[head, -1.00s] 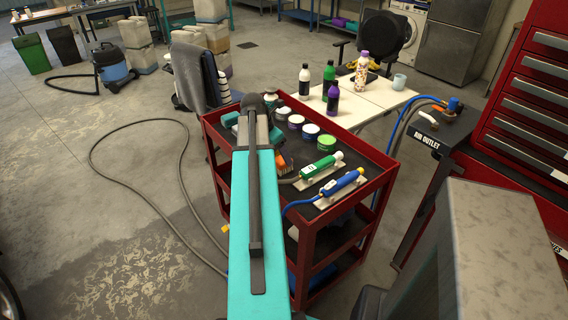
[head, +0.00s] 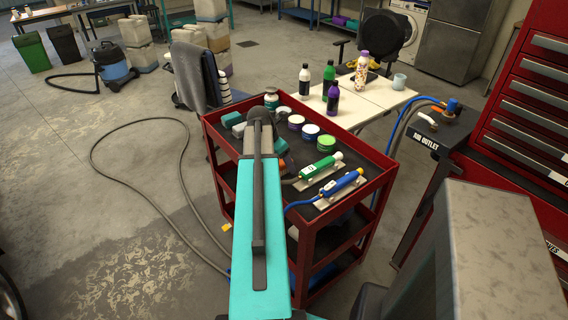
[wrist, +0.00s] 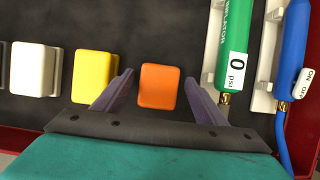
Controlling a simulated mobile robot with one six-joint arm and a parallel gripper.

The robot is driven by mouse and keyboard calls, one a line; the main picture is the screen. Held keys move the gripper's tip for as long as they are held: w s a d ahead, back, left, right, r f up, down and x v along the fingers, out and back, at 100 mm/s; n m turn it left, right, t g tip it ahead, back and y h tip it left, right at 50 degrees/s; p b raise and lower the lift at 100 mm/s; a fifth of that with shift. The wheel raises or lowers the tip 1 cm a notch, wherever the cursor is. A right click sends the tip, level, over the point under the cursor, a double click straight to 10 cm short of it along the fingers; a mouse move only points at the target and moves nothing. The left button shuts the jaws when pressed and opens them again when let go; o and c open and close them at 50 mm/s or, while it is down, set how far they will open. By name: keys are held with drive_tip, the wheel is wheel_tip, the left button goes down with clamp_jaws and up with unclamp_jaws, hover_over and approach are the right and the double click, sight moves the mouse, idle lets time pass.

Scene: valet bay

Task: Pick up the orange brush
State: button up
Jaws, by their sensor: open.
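The orange brush (wrist: 158,87) shows in the wrist view as a rounded orange block on the dark top of the cart. My gripper (wrist: 160,79) is open, with one purple-grey finger on each side of the brush. There is a gap between the brush and each finger, and nothing is held. I cannot tell the height of the fingertips above the cart top. In the head view my arm reaches over the red cart (head: 338,210) and hides the gripper and most of the brush.
A yellow block (wrist: 94,77) stands just left of my left finger, with a white block (wrist: 34,70) beyond it. A green tool (wrist: 233,45) and a blue tool (wrist: 293,60) lie close on the right. Several tubs stand further back on the cart.

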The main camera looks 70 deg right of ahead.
idle(0.4)
drive_tip(key=c, duration=1.1)
drive_tip(key=shift+r, duration=0.15)
drive_tip(key=shift+c, duration=0.2)
drive_tip(key=shift+r+b, duration=0.75)
drive_tip(key=shift+r, duration=4.15)
